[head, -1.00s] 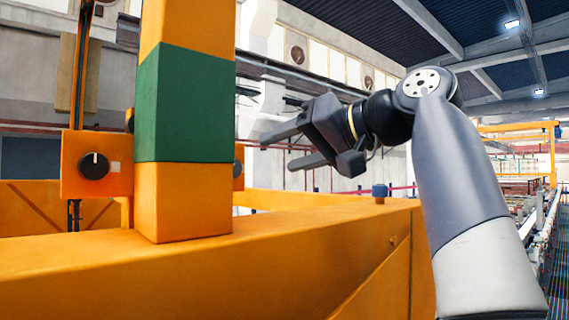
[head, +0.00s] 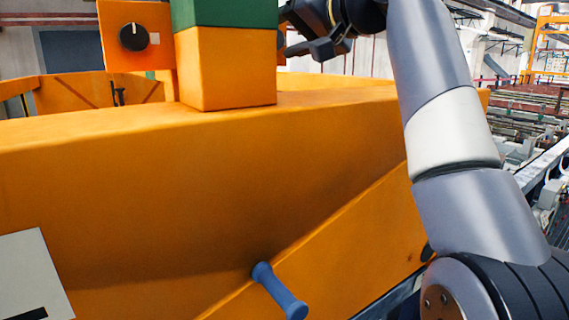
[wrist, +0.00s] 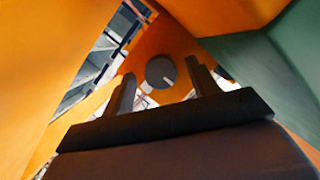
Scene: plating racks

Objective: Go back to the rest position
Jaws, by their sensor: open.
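My gripper (head: 288,30) shows at the top of the head view, just right of the orange and green post (head: 225,70). Its lower finger lies near the post's right edge in the picture; I cannot tell if they touch. The upper part of the gripper is cut off by the frame's top edge. In the wrist view my gripper (wrist: 163,85) has its two dark fingers apart with nothing held between them. A grey round knob (wrist: 160,71) on an orange face shows beyond the gap.
The post stands on a wide orange beam (head: 120,170). An orange box with a black knob (head: 133,36) is left of it. A blue handle (head: 278,290) sticks out low on the front. A white plate (head: 35,275) is at lower left. Green surface (wrist: 285,85) is close at right in the wrist view.

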